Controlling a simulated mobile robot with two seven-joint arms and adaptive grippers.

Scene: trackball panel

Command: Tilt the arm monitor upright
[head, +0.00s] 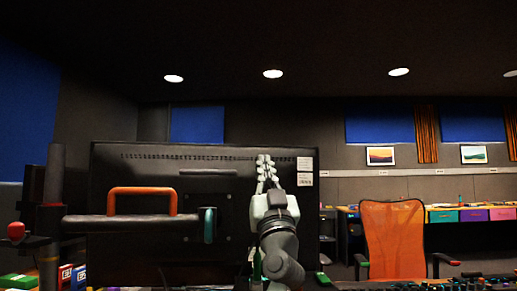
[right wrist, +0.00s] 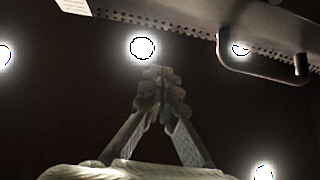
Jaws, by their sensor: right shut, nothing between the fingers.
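The monitor (head: 110,165) shows its black back in the head view, with a vent strip along the top and white labels at the upper right. A dark horizontal arm (head: 140,229) crosses behind it, with a teal ring near its right end. An orange handle (head: 142,191) stands at the monitor's back. My right gripper (head: 265,163) points up in front of the monitor's upper right part, fingers shut and empty. In the right wrist view the shut gripper (right wrist: 160,85) is below the monitor's vented edge (right wrist: 190,28), with a visible gap in the picture. Contact cannot be told in the head view.
A dark post (head: 53,175) and a red knob (head: 16,231) stand at the left. Small boxes (head: 70,276) lie at the lower left. An orange chair (head: 392,238) and a counter with coloured drawers (head: 472,215) are at the right. The space above the monitor is clear.

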